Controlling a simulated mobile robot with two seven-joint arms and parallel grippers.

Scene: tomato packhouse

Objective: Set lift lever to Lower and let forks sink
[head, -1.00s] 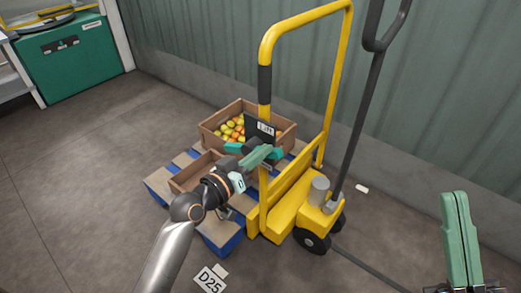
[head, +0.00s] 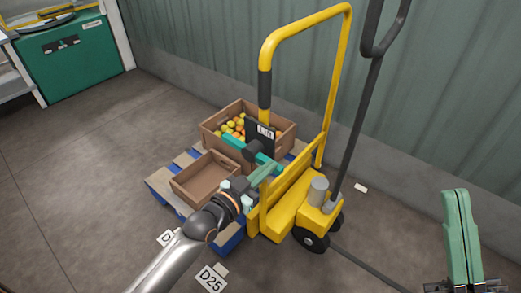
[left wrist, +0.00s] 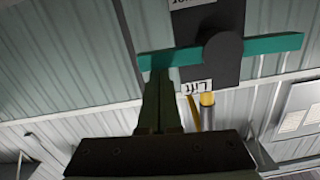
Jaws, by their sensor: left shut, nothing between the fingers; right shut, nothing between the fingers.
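The teal lift lever (head: 233,141) crosses a dark hub on a black panel (head: 258,130) at the yellow pallet stacker (head: 291,200). It slants down to the right in the head view. In the left wrist view, the lever (left wrist: 275,45) lies roughly crosswise on the panel (left wrist: 226,68), whose Lift label is upside down. My left gripper (head: 272,168) is shut and empty at the lever's right part; its fingertips (left wrist: 158,75) are right by the bar, contact unclear. My right gripper (head: 457,196) is shut, empty, far right. The forks are hidden under the blue pallet (head: 228,239).
A crate of tomatoes (head: 212,131) and an empty crate (head: 194,187) stand on the pallet. A dark tiller handle (head: 358,125) rises right of the yellow frame. A corrugated wall stands behind; the floor at left is clear.

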